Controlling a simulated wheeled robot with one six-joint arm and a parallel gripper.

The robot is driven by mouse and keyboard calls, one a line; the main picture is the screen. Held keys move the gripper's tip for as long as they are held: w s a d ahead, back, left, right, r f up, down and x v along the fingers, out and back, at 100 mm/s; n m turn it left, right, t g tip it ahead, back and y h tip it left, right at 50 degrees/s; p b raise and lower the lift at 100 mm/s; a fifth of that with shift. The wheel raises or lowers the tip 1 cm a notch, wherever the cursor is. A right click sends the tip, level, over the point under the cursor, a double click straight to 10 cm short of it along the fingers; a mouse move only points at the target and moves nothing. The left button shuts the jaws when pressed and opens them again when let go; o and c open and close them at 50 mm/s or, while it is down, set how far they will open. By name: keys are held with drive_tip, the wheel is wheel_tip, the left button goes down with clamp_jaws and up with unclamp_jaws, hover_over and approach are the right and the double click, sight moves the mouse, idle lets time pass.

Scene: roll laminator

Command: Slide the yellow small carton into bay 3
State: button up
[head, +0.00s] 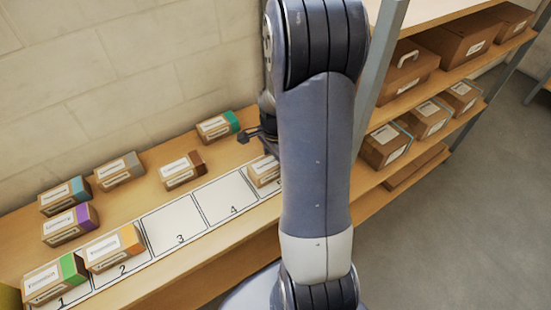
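A small carton with an orange-yellow end band (112,249) sits at bay 2 of the white numbered strip. Bay 3 (176,222) is empty and in plain view. Another small carton (264,171) sits at the bay right of bay 4; my arm hides its right end, so its band colour does not show. My gripper (258,138) is just above and behind that carton, mostly hidden by my arm. I cannot tell whether its fingers are open or touch anything.
A green-banded carton (55,281) fills bay 1, and bay 4 (226,199) is empty. Behind the strip stand purple (70,224), blue (65,196), grey (118,171), brown (183,171) and teal (217,126) banded cartons. A rack with boxes (387,144) and a metal post (380,62) are right.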

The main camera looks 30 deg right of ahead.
drive_tip(key=c, duration=0.8)
drive_tip(key=shift+s+a, duration=0.15)
drive_tip(key=shift+a, duration=4.9)
drive_tip(key=shift+s+a, duration=0.2)
drive_tip(key=shift+a, duration=4.9)
drive_tip(key=shift+s+a, duration=0.15)
drive_tip(key=shift+a, duration=4.9)
drive_tip(key=shift+c, duration=0.3)
drive_tip(key=o, duration=1.2)
drive_tip(key=shift+o, duration=0.8)
drive_tip(key=o, duration=0.3)
